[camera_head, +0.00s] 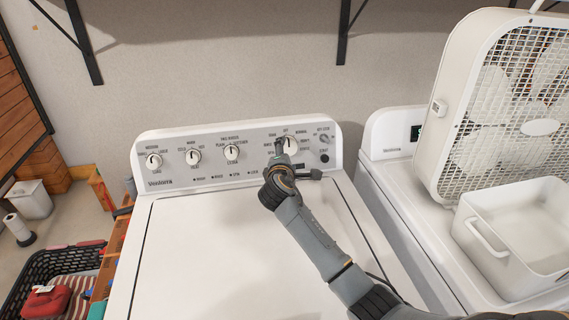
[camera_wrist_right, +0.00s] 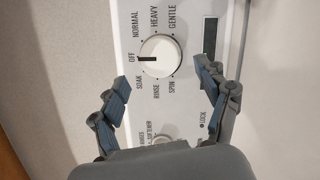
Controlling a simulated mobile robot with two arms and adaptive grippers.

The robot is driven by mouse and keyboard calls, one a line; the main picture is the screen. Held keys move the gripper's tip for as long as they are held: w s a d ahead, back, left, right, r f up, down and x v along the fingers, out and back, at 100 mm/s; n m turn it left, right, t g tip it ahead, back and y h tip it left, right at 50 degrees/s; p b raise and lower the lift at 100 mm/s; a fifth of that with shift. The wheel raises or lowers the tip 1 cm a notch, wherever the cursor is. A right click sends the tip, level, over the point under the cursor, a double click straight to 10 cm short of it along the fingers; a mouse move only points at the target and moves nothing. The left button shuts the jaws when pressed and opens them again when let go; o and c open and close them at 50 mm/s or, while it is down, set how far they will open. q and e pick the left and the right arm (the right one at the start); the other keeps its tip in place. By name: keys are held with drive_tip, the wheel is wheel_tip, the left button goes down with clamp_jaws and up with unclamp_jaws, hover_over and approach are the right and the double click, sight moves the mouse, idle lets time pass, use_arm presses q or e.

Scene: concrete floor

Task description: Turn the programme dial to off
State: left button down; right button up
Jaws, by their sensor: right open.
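The programme dial (camera_head: 291,145) is the large white knob at the right of the white washer's control panel (camera_head: 215,172). In the right wrist view the dial (camera_wrist_right: 162,55) is in full sight, and its dark pointer mark is at the OFF label. SOAK, RINSE, SPIN, NORMAL, HEAVY and GENTLE are printed around it. My right gripper (camera_head: 297,159) is in front of the panel at the dial. In the wrist view its fingers (camera_wrist_right: 165,73) are spread apart, one to each side and slightly below the dial, with nothing between them. My left gripper is not in view.
Three smaller knobs, including one (camera_head: 231,152), are on the panel's left. A second white machine (camera_head: 388,190) at the right bears a box fan (camera_head: 450,95) and a white bin (camera_head: 485,235). A black basket (camera_head: 32,265) is at lower left. The washer lid (camera_head: 220,250) is clear.

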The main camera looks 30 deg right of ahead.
drive_tip(key=v, duration=0.7)
drive_tip(key=shift+w, duration=0.1)
